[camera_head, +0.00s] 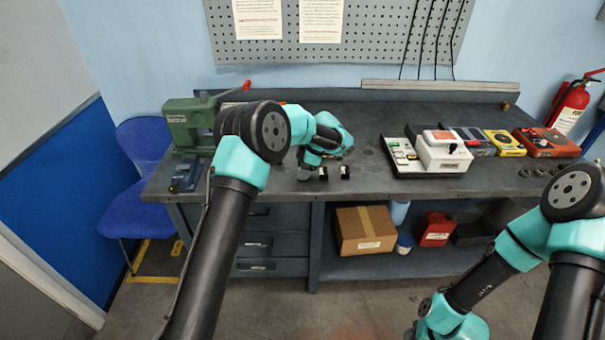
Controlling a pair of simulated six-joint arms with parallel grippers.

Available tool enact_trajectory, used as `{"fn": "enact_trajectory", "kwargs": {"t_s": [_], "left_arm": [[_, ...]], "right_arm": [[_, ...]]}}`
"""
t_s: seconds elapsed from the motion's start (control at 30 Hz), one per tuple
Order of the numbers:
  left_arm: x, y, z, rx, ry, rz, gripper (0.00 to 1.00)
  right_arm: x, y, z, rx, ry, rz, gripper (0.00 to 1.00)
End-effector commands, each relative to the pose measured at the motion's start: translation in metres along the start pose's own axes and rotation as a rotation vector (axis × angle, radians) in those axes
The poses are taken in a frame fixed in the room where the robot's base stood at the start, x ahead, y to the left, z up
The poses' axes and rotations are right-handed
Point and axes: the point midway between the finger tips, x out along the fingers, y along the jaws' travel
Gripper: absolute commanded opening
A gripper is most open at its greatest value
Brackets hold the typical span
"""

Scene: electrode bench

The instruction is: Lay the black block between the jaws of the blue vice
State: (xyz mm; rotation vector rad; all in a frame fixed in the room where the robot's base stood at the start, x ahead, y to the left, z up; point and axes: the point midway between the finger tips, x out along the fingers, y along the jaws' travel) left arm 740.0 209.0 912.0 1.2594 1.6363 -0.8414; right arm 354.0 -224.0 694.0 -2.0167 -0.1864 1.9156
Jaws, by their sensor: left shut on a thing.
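The blue vice (186,175) stands at the left front end of the bench, in front of a green machine. My left gripper (311,171) is low over the bench front, to the right of the vice and apart from it. It is shut on a small dark piece, taken as the black block (323,173); the fingers and wrist partly hide the grip. A second small black piece (345,172) with a pale top is just to the right. My right gripper is out of view; only parts of my right arm show at the lower right.
The green machine (187,122) with a red-tipped lever stands behind the vice. A white instrument (443,150), a yellow meter (505,143) and an orange-red device (546,142) fill the bench's right side. Bare bench top (365,125) lies between.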

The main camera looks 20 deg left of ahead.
Motion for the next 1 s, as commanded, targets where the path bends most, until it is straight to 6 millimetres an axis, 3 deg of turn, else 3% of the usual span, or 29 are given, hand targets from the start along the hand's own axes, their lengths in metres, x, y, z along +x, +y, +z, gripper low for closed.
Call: {"fn": "enact_trajectory", "kwargs": {"t_s": [0.1, 0.4, 0.77, 1.0], "left_arm": [[-0.001, 0.0, 0.0, 0.0, 0.0, 0.001, 0.16], [-0.004, 0.0, -0.002, -0.001, -0.001, 0.002, 0.16], [-0.036, 0.0, -0.015, -0.001, -0.001, 0.003, 0.16], [-0.036, -0.027, -0.015, 0.001, 0.0, 0.001, 0.16]], "right_arm": [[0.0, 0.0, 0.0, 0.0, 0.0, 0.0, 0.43], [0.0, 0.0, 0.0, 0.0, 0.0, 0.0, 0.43], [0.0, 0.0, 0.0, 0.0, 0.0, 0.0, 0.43], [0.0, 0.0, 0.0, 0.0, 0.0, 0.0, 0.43]]}}
